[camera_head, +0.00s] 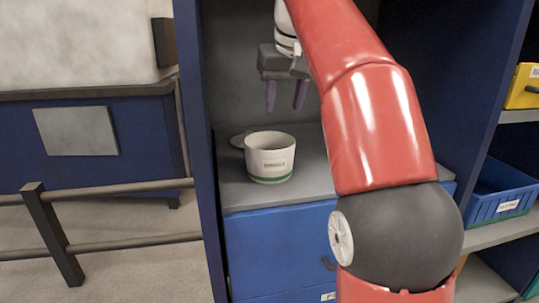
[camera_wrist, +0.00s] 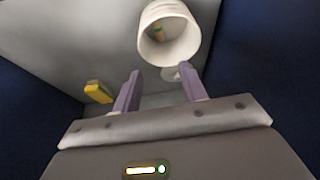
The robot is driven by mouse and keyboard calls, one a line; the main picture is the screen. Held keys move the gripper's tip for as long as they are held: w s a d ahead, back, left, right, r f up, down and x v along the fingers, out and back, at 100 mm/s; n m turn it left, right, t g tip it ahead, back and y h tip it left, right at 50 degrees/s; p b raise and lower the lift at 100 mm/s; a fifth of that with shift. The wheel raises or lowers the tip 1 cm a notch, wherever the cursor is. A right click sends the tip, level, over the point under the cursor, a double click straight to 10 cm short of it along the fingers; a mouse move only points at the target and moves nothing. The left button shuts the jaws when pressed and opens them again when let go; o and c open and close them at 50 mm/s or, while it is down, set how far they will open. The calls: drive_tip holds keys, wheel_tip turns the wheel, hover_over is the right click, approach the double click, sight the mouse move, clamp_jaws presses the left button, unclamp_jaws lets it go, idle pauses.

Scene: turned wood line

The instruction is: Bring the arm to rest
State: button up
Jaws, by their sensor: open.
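My gripper (camera_head: 286,96) is open, with its two purple fingers pointing down and apart. It hangs above the grey shelf top inside the blue cabinet, over and slightly behind a white cup-like container. In the wrist view my gripper (camera_wrist: 158,92) shows nothing between its fingers. My red arm comes down across the right of the head view and hides part of the cabinet.
The white container (camera_head: 269,158) with a label and green base band stands upright on the grey shelf top (camera_head: 240,193); it also shows in the wrist view (camera_wrist: 168,38). A yellow object (camera_wrist: 98,92) lies nearby. A blue bin (camera_head: 499,194) and yellow bin (camera_head: 523,88) stand right.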

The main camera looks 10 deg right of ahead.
drive_tip(key=s+f+t, duration=0.1)
drive_tip(key=s+f, duration=2.3)
drive_tip(key=f, duration=0.4)
drive_tip(key=shift+s+f+m, duration=0.3)
